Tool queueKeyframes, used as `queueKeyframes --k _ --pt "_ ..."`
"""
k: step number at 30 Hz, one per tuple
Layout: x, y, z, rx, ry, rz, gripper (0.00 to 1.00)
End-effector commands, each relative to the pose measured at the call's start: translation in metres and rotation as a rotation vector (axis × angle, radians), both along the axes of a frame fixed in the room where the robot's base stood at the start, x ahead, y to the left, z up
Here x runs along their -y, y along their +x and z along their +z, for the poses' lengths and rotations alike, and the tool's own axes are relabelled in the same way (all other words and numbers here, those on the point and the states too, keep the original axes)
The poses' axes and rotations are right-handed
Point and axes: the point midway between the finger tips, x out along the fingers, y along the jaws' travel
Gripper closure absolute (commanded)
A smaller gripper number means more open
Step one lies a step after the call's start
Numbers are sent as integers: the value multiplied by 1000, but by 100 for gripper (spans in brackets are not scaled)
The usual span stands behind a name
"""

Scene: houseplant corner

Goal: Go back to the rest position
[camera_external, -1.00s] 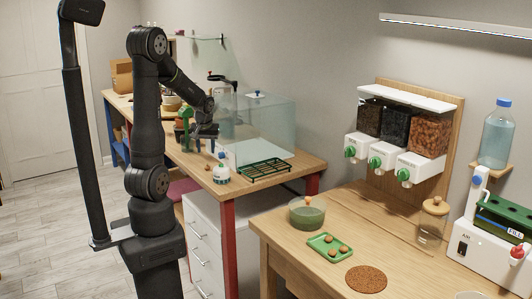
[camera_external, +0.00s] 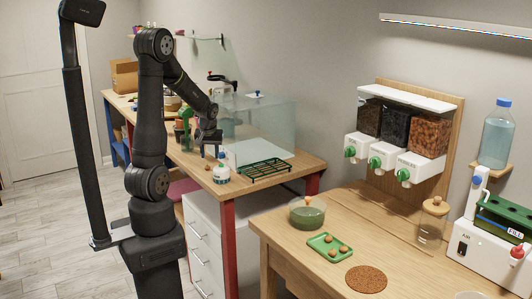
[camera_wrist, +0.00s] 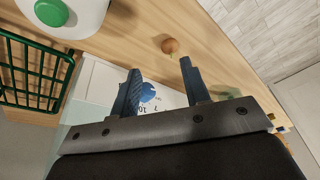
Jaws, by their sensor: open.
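A small round brown ball (camera_wrist: 169,46) lies on the wood beyond the fingertips. The gripper body hides the lower part of the wrist view.
A green wire rack (camera_external: 265,170) and a clear tank (camera_external: 268,118) stand right of the gripper. A white container with a green button (camera_wrist: 78,12) is close at upper left in the wrist view.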

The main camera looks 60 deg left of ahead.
Motion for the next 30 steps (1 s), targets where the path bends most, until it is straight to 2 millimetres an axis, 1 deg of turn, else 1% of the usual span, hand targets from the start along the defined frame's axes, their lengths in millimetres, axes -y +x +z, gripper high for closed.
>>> queueKeyframes --k 1,3,18,30 --pt "9 2 6 3 3 -6 57" --pt "21 3 13 2 2 -5 57" --pt "94 10 56 2 1 -4 57" --pt "149 43 56 3 -2 -131 57"
